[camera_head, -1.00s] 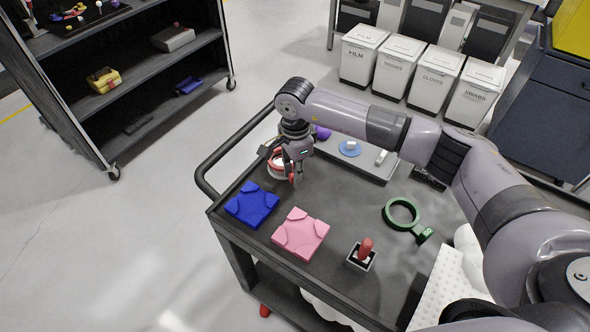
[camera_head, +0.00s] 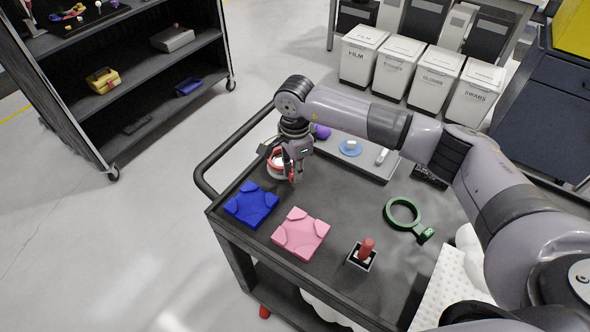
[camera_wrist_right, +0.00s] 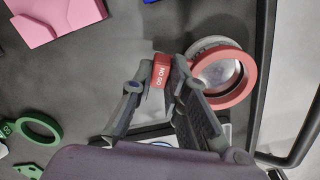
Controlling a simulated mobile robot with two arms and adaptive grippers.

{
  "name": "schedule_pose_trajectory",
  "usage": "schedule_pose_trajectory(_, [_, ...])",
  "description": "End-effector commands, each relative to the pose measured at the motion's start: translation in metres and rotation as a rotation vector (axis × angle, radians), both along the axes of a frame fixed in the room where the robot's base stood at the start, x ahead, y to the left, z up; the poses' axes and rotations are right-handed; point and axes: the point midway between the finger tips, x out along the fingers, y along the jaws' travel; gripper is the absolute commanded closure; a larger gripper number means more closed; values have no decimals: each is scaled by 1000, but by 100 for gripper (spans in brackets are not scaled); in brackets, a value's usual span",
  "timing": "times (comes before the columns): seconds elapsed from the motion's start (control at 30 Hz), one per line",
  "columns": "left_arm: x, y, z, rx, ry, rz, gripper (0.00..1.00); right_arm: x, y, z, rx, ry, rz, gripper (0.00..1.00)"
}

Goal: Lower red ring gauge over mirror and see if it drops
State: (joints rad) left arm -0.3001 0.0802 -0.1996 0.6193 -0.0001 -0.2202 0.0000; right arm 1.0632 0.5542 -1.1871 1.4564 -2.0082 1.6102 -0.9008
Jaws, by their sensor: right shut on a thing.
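My right gripper (camera_head: 297,172) is shut on the tag-like handle of the red ring gauge (camera_head: 271,164) near the cart's far left corner. In the right wrist view the gripper (camera_wrist_right: 163,68) grips the handle, which reads "NO GO". The gauge's red ring (camera_wrist_right: 249,84) sticks out to the right. A round mirror (camera_wrist_right: 213,72) in a pale grey mount shows through and beside the ring. The mount's rim shows past the ring's upper left, so the two look offset. I cannot tell whether they touch. My left gripper is not in view.
A blue pad (camera_head: 252,205) and a pink pad (camera_head: 301,234) lie in front of the gripper. A red-topped piece in a small holder (camera_head: 362,259) and a green ring gauge (camera_head: 425,234) are further right. A grey tray (camera_head: 372,171) lies behind. The cart's rail (camera_head: 207,170) borders the left.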

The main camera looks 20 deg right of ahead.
Motion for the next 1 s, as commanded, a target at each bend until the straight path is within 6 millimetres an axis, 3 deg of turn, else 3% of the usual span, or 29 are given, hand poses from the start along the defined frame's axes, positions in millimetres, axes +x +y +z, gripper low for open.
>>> schedule_pose_trajectory(1.0, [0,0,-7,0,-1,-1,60,0,0,-6,1,-1,0,100])
